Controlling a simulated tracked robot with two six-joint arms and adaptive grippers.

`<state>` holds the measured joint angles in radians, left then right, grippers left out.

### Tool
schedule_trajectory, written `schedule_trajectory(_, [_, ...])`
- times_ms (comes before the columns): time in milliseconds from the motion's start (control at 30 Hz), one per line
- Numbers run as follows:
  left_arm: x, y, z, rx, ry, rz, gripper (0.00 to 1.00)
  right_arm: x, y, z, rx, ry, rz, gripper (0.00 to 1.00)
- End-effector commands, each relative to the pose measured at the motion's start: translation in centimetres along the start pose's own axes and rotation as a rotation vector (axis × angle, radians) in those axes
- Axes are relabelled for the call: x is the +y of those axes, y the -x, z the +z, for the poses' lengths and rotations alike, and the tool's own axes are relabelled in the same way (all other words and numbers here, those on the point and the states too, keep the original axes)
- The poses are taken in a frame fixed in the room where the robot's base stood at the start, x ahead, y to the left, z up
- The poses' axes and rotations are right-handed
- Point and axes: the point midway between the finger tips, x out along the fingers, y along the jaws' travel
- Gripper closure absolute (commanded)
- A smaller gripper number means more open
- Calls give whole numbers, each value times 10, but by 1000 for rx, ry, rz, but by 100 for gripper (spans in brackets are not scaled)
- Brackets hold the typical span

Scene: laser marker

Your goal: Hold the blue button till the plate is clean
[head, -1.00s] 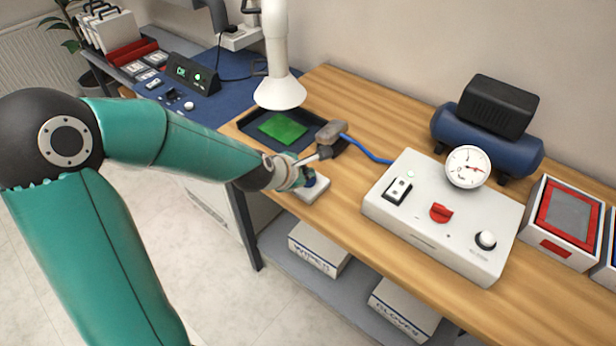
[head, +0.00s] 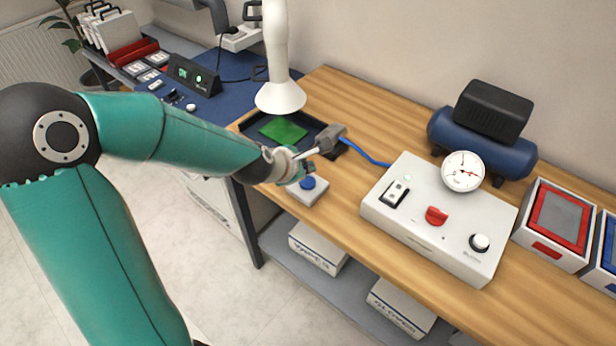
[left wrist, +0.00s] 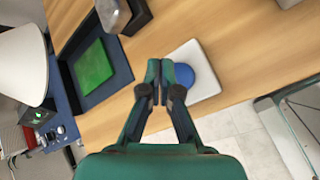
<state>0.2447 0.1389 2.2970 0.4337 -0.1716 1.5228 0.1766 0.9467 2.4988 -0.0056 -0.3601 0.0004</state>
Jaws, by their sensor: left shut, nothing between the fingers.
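The blue button (head: 308,183) sits on a small white base (head: 311,195) near the front edge of the wooden bench. It also shows in the left wrist view (left wrist: 184,75), just right of the fingertips. My left gripper (left wrist: 153,64) is shut and empty. It is beside the button on its tray side, apart from it as far as I can tell. The green plate (head: 283,130) lies flat in the dark tray (head: 246,124); its face looks plain green in the left wrist view (left wrist: 95,65). My right gripper is not in view.
A white fume hood nozzle (head: 281,98) hangs over the tray. A grey nozzle head (head: 330,137) with a blue hose lies beside the tray. A white control box (head: 450,215) with a gauge, red knob and switch stands to the right. A blue compressor (head: 515,158) stands behind it.

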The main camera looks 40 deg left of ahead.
Motion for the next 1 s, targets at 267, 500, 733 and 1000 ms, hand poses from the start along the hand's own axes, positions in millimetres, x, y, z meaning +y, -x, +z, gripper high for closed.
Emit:
schedule_trajectory(267, [16,23,17,-1,0,0,100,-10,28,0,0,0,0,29])
schedule_trajectory(500, [18,24,18,-1,-1,0,100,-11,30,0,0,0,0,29])
schedule_trajectory(733, [17,24,18,-1,-1,0,100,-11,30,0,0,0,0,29])
schedule_trajectory(1000, [18,24,17,0,0,0,100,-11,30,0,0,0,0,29])
